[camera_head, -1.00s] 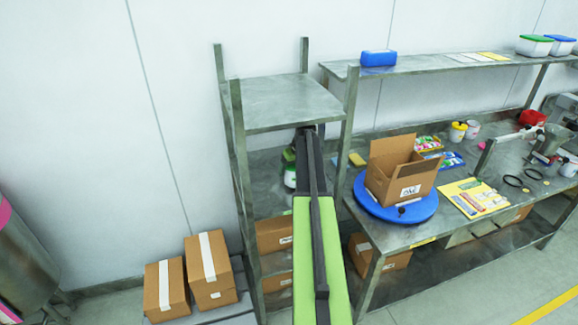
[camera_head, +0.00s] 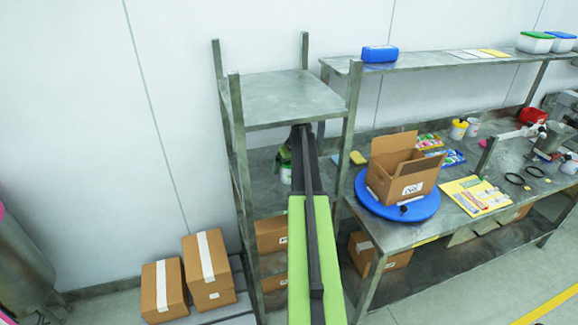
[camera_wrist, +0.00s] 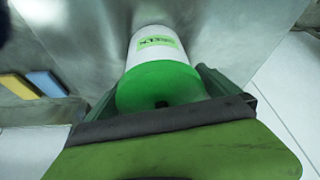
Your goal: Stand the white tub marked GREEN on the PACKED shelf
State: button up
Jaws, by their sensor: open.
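The white tub (camera_wrist: 153,42) with a green lid (camera_wrist: 160,85) and a green-edged label reading GREEN stands on a grey metal shelf level (camera_wrist: 85,30) in the wrist view. My gripper (camera_wrist: 160,80) is open, with one dark green finger on each side of the lid. I cannot tell whether the fingers touch it. In the head view my gripper (camera_head: 284,157) reaches into the rack under its top shelf (camera_head: 275,97), and a small part of the white tub (camera_head: 286,174) shows below it. My arm hides much of that level. No PACKED sign is readable.
Rack posts (camera_head: 236,155) stand close on both sides of my arm. A yellow block (camera_wrist: 20,86) and a blue block (camera_wrist: 47,84) lie left of the tub. On the right, a bench holds an open carton (camera_head: 402,180) on a blue turntable (camera_head: 425,209).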

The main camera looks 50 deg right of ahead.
jog(key=shift+s+r+p, duration=0.2)
jog(key=shift+r+p, duration=0.3)
jog(key=shift+r, duration=0.2)
jog(key=s+a, duration=0.1)
jog(key=s, duration=0.3)
jog(key=s+a, duration=0.1)
jog(key=s, duration=0.2)
jog(key=s+a, duration=0.1)
jog(key=s, duration=0.3)
jog(key=shift+s+a, duration=0.25)
jog(key=shift+s, duration=0.1)
